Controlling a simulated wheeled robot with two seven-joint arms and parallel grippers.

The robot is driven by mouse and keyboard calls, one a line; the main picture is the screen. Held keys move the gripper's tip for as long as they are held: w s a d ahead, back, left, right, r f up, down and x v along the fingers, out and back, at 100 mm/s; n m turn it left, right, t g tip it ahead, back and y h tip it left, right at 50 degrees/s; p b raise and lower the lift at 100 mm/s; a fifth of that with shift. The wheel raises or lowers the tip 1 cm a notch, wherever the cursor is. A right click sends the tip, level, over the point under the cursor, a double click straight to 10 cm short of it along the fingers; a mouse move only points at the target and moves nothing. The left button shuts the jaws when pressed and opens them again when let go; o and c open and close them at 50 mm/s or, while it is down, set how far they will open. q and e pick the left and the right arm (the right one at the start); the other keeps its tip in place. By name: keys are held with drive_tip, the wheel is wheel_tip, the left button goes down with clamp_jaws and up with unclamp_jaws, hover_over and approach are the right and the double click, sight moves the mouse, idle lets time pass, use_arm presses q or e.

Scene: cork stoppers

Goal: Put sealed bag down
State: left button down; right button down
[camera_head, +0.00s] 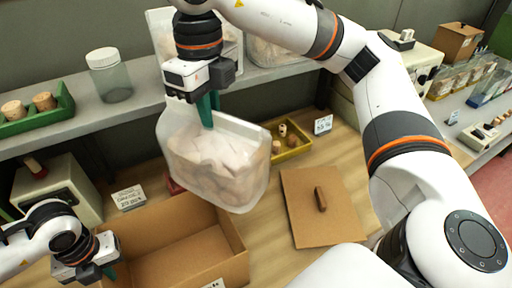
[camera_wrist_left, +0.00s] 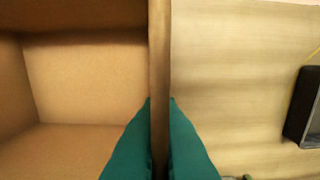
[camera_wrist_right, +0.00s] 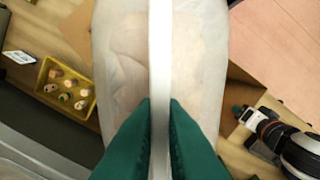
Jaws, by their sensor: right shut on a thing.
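My right gripper (camera_head: 208,112) is shut on the top edge of a translucent sealed bag (camera_head: 215,165) with pale brown contents. The bag hangs upright above the table, behind and right of an open cardboard box (camera_head: 238,262). The bag's pale top strip (camera_wrist_right: 160,60) lies between the green fingers in the right wrist view. My left gripper (camera_head: 106,272) is at the box's left side. In the left wrist view its fingers (camera_wrist_left: 160,115) close on both faces of the box wall (camera_wrist_left: 160,50). The box interior (camera_wrist_left: 85,80) looks empty where visible.
A cardboard panel with a dark handle (camera_head: 320,198) lies right of the box. A yellow tray (camera_head: 297,143) of corks stands behind it. A small sign (camera_head: 129,197) stands behind the box. A shelf at the back holds a jar (camera_head: 109,75) and a green tray (camera_head: 36,112).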

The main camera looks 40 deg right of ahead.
drive_tip(key=s+d+f, duration=0.5)
drive_tip(key=d+f, duration=0.6)
drive_tip(key=d, duration=0.1)
drive_tip(key=w+a+f+m, duration=0.1)
drive_tip(key=a+f+m, duration=0.1)
drive_tip(key=f, duration=0.6)
drive_tip(key=a+f+m, duration=0.2)
drive_tip(key=f+m, duration=0.2)
drive_tip(key=f, duration=0.5)
drive_tip(key=shift+w+a, duration=0.3)
drive_tip(key=shift+w, duration=0.1)
drive_tip(key=shift+f, duration=0.15)
drive_tip(key=c, duration=2)
unclamp_jaws()
drive_tip(key=shift+f, duration=0.1)
drive_tip(key=o, duration=0.5)
